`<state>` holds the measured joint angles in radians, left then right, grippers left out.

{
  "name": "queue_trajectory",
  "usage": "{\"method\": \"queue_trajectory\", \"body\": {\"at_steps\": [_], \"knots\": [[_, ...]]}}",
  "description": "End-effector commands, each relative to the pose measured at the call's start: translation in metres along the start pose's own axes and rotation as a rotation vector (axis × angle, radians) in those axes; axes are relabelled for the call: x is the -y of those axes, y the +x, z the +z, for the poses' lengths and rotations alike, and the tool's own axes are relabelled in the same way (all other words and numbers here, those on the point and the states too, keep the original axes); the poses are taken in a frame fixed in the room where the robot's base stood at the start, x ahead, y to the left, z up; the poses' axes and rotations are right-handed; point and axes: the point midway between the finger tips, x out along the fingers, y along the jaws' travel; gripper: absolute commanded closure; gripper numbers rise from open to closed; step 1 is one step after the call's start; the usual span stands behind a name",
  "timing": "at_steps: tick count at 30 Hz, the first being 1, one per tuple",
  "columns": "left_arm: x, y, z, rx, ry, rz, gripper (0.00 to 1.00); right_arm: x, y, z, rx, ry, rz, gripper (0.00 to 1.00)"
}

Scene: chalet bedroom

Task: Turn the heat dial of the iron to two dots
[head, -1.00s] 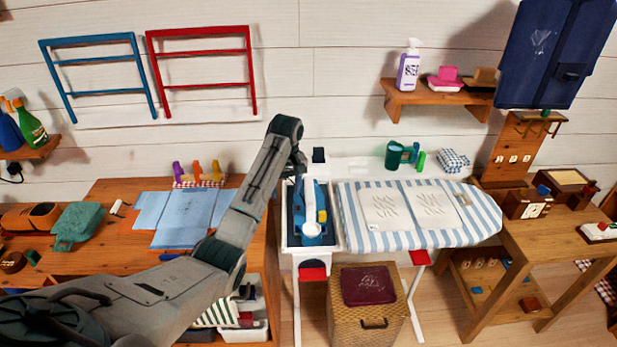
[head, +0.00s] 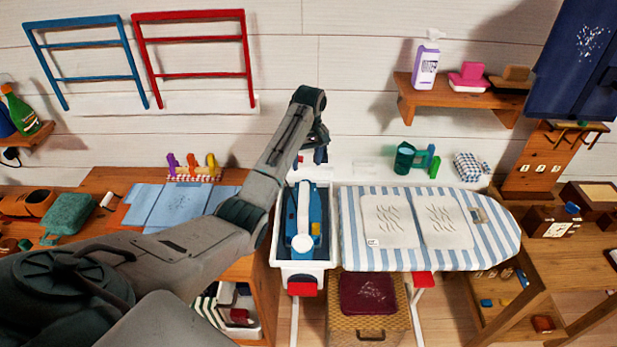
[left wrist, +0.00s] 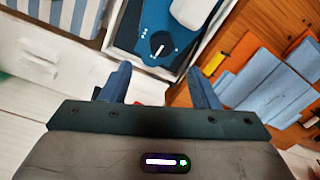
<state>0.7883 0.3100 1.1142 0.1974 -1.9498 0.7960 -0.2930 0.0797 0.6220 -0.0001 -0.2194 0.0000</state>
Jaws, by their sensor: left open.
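The blue and white iron (head: 304,222) lies in a white-rimmed tray (head: 276,237) at the left end of the ironing board. In the left wrist view, its blue body (left wrist: 130,30) carries a round black heat dial (left wrist: 158,43) with a white pointer line. Small white marks sit around the dial, but which setting it points to is too small to tell. My left gripper (head: 315,150) is over the back end of the tray. In the wrist view its fingers (left wrist: 157,84) are apart and empty, with the dial beyond them, not touched. My right gripper is out of view.
The striped ironing board (head: 350,240) holds folded white cloths. A green cup (head: 404,157) stands behind it. A wooden table (head: 100,180) with blue cloths is left of the tray. A wicker basket (head: 345,325) stands below. A wall shelf (head: 450,95) hangs at upper right.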

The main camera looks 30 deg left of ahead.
Motion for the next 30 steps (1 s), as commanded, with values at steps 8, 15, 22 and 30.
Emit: {"method": "queue_trajectory", "body": {"at_steps": [8, 15, 22, 30], "knots": [[0.001, 0.051, 0.001, 0.004, 0.001, -0.003, 0.45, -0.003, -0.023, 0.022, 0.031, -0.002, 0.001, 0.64], [0.001, 0.08, 0.001, 0.001, 0.001, -0.001, 0.45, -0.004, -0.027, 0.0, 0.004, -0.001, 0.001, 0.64], [0.001, 0.086, 0.001, 0.001, 0.001, -0.001, 0.45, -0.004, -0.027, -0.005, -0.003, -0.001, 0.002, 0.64], [0.001, 0.085, 0.001, 0.0, 0.001, -0.001, 0.74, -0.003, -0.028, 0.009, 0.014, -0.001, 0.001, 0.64]]}}
